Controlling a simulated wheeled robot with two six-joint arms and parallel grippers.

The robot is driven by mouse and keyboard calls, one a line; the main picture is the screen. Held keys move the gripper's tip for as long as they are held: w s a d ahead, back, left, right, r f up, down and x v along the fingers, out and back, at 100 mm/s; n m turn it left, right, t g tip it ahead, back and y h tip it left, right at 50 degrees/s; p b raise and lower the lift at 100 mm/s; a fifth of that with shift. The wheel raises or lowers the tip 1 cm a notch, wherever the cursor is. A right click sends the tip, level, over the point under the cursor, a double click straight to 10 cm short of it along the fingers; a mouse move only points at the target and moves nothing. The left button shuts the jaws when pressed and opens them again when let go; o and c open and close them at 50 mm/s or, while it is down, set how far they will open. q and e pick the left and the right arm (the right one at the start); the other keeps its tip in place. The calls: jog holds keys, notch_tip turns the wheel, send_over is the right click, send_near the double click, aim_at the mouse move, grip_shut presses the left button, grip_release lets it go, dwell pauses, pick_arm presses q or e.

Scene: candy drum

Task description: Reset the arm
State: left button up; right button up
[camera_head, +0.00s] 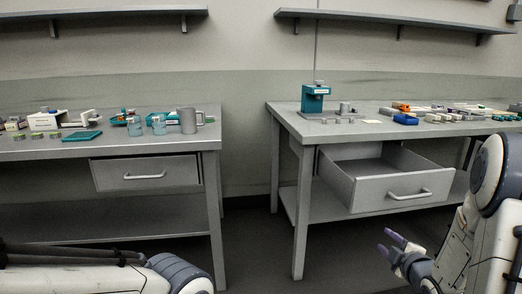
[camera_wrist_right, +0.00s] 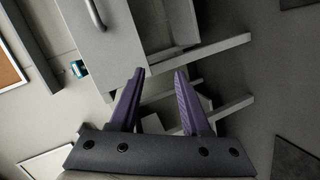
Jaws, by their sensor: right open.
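My right gripper (camera_head: 393,243) is in the lower right of the head view, low in front of the right table and below its open drawer (camera_head: 391,193). Its two purple fingers are apart with nothing between them. In the right wrist view the same gripper (camera_wrist_right: 158,80) shows both fingers spread and empty, with the grey drawer front beyond them. My left arm lies along the bottom left of the head view; its gripper is not visible.
The right table (camera_head: 285,110) carries a teal machine (camera_head: 315,98) and several small coloured items. The left table (camera_head: 212,137) holds a grey mug (camera_head: 188,121), glass cups and a shut drawer (camera_head: 146,172). Floor shows between the tables. Wall shelves hang above.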

jog(key=s+a+m+g+y, duration=0.1)
jog(key=s+a+m+g, duration=0.2)
jog(key=a, duration=0.9)
jog(key=s+a+g+y, duration=0.2)
jog(key=s+a+g, duration=0.15)
jog(key=a, duration=0.85)
jog(key=s+a+r+m+g+p, duration=0.1)
jog(key=s+a+g, duration=0.35)
jog(key=s, duration=0.75)
jog(key=s+a+r+m+g, duration=0.1)
jog(key=s+a+r+g, duration=0.15)
jog(key=s+a, duration=0.6)
jog(key=s+d+r+p, duration=0.1)
jog(key=r+p, duration=1.5)
jog(key=p, duration=0.1)
jog(key=s+d+r+p, duration=0.1)
jog(key=d+r+p, duration=0.1)
jog(key=r+p, duration=1.5)
jog(key=shift+s+r+m+g, duration=0.15)
jog(key=shift+s+m+g, duration=0.05)
jog(key=shift+m+g, duration=0.15)
